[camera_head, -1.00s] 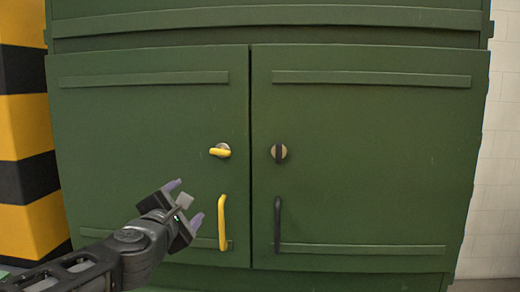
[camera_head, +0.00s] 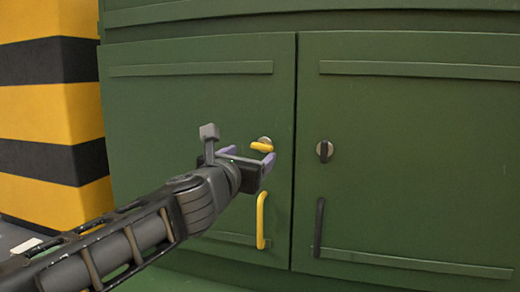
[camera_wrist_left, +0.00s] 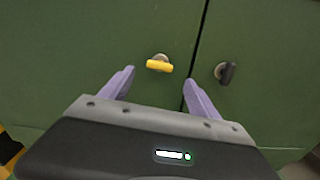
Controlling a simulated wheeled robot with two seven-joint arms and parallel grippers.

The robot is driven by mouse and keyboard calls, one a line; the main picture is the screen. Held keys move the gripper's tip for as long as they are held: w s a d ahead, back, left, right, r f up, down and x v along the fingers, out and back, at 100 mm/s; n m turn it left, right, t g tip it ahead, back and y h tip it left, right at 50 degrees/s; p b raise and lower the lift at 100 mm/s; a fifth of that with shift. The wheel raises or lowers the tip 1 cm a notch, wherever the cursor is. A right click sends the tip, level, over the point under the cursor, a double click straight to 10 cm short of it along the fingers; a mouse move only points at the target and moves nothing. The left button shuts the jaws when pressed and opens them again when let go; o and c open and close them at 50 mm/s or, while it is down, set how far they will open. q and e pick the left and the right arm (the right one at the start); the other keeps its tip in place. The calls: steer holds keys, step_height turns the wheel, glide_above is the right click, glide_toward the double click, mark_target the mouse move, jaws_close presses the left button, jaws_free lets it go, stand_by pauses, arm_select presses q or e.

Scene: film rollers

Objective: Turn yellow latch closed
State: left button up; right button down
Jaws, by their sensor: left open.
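The yellow latch (camera_head: 262,147) sits on a round metal base on the left green cabinet door (camera_head: 190,105). Its handle lies roughly level, pointing left. It also shows in the left wrist view (camera_wrist_left: 159,65), ahead of and between my fingertips. My left gripper (camera_head: 248,157) is open and empty, close to the latch at its lower left, with the purple fingers spread; it also shows in the left wrist view (camera_wrist_left: 158,82). I see no clear contact with the latch. My right gripper is not in view.
A black latch (camera_head: 324,151), standing upright, is on the right door. A yellow pull handle (camera_head: 261,220) and a black pull handle (camera_head: 319,228) hang below the latches. A yellow and black striped pillar (camera_head: 50,120) stands at the left.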

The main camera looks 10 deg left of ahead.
mark_target(261, 148)
arm_select(q)
steer(key=w, duration=0.7)
steer(key=shift+w+d+p, duration=0.2)
steer(key=shift+p, duration=0.2)
steer(key=shift+c, duration=0.4)
steer(key=c, duration=1.3)
